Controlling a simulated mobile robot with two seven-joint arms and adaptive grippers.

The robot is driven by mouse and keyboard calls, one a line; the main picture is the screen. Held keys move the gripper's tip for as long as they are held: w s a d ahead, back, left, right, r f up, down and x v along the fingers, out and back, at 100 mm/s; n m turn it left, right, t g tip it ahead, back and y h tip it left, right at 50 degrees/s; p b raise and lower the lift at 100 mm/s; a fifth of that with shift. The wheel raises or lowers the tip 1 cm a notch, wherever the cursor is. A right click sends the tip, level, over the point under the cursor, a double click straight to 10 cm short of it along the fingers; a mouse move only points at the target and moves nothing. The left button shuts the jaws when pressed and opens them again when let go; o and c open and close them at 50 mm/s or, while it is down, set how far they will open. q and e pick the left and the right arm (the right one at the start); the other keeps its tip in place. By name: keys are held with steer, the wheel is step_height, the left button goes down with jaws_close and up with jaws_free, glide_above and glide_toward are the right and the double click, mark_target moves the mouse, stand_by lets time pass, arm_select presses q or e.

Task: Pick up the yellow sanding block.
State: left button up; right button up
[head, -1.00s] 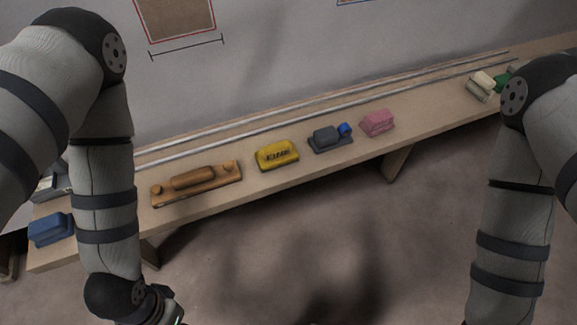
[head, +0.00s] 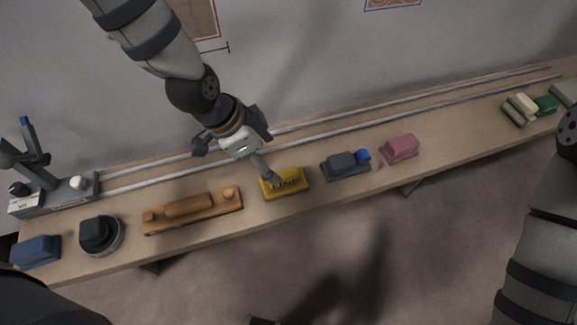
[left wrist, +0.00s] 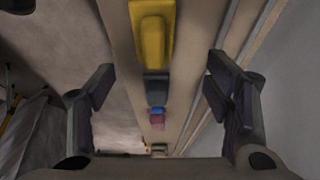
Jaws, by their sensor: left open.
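The yellow sanding block (head: 290,184), with dark lettering on its side, lies on the long wooden shelf (head: 225,222). In the left wrist view the yellow block (left wrist: 153,40) is at the top, centred between the spread fingers. My left gripper (head: 262,164) is open and empty, above and just behind the block's left end in the head view. One finger overlaps the block's left edge there; I cannot tell whether it touches. The open left gripper (left wrist: 160,82) also shows in its wrist view. My right gripper is not seen; only the right arm shows at the right edge.
An orange-brown long sander (head: 193,209) lies left of the block, and a grey block with a blue knob (head: 345,166) and a pink block (head: 400,149) lie right. A round dark sander (head: 100,235) and blue block (head: 36,251) are farther left. Two rails (head: 310,121) run behind.

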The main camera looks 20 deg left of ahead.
mark_target(281, 175)
arm_select(q)
steer(key=x, duration=0.3)
steer(key=b+x, duration=0.1)
steer(key=x, duration=0.2)
steer(key=s+x, duration=0.1)
steer(key=x, duration=0.2)
steer(key=shift+d+f, duration=0.1)
steer(key=shift+f, duration=0.1)
steer(key=shift+r, duration=0.1)
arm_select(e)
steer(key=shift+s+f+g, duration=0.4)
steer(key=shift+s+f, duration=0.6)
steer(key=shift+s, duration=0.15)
arm_select(q)
steer(key=c, duration=1.3)
